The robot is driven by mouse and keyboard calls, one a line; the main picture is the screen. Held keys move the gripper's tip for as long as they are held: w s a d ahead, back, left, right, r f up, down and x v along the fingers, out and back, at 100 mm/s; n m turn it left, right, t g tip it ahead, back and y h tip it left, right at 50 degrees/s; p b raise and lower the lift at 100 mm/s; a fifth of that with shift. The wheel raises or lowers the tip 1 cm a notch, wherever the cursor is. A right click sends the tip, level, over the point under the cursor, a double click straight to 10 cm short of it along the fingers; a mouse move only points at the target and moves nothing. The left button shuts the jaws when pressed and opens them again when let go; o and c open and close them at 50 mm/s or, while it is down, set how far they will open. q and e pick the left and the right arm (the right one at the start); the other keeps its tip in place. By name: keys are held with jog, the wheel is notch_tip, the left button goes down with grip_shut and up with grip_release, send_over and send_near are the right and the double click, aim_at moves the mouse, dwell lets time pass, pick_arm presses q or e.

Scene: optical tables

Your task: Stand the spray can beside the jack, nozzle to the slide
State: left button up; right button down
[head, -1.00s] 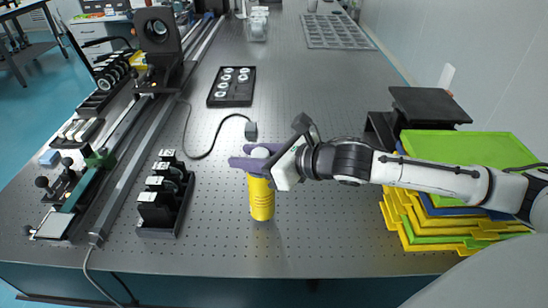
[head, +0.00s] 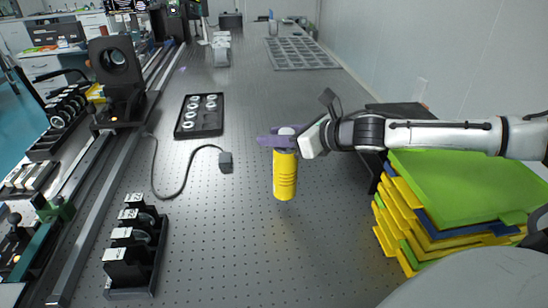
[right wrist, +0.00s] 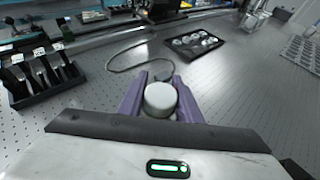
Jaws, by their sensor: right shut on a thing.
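The yellow spray can (head: 285,178) is upright in my right gripper (head: 281,140), whose purple fingers are shut around its top. Its white cap (right wrist: 160,98) shows between the fingers in the right wrist view; which way the nozzle faces cannot be told. The can appears to be held above the perforated table (head: 255,250). A black platform (head: 398,113), which looks like the jack, stands at the right, behind stacked trays and partly hidden by my right arm. A long rail (head: 95,205), possibly the slide, runs along the left side. My left gripper is not in view.
Green, yellow and blue trays (head: 470,190) are stacked at the right edge. A black holder of mounts (head: 135,245) stands front left. A cable with a plug (head: 226,162) and a black tray of round parts (head: 199,115) lie left of the can. The table's middle is clear.

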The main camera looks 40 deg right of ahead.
aim_at(285, 169)
notch_tip(285, 169, down, 4)
jog(key=b, duration=0.2)
jog(key=shift+b, duration=0.35)
jog(key=shift+r, duration=0.2)
jog(key=shift+f, duration=0.15)
jog(key=c, duration=1.3)
grip_release()
